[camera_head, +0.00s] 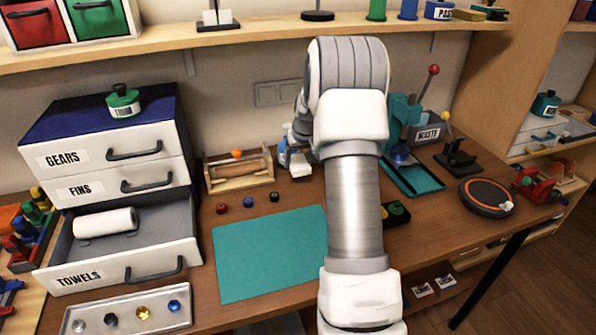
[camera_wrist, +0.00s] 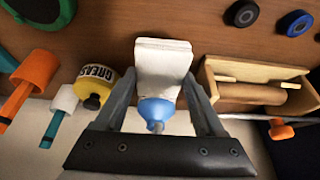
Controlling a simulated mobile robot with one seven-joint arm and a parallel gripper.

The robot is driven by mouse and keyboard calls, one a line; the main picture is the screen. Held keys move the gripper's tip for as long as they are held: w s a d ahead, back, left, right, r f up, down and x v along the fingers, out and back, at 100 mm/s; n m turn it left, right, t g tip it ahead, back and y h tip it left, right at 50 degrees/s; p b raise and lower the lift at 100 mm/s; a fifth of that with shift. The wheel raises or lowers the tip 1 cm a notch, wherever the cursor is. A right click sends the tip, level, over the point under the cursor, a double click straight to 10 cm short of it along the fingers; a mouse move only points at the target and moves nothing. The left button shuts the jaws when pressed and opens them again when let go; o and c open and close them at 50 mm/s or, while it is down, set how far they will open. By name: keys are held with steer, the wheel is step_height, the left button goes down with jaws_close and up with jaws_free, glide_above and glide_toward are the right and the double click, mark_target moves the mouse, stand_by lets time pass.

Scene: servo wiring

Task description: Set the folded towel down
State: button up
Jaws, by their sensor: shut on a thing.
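A white, flat folded towel (camera_wrist: 163,58) is held between the two fingers of my gripper (camera_wrist: 162,88) in the wrist view. A blue bottle part with a nozzle (camera_wrist: 155,110) shows right by the towel; I cannot tell whether they touch. In the head view my gripper (camera_head: 300,135) is mostly hidden behind my arm, near the back of the workbench. A white piece (camera_head: 299,166), likely the towel, shows just below it. I cannot tell whether the towel touches the bench.
A wooden box with a roller (camera_head: 238,168) stands left of the gripper. A grease can (camera_wrist: 95,88) is close by in the wrist view. The open TOWELS drawer (camera_head: 125,262) holds a white roll. A teal mat (camera_head: 268,255) lies clear in front.

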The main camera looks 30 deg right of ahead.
mark_target(299, 165)
steer(key=shift+w+f, duration=0.1)
steer(key=shift+f, duration=1.95)
steer(key=shift+f, duration=0.1)
steer(key=shift+f+b, duration=0.15)
steer(key=shift+b, duration=0.25)
steer(key=o, duration=1.3)
steer(key=shift+r+p, duration=0.3)
steer(key=shift+r, duration=0.35)
steer(key=v, duration=1.1)
steer(key=shift+a+r+p, duration=0.1)
steer(key=shift+p, duration=0.2)
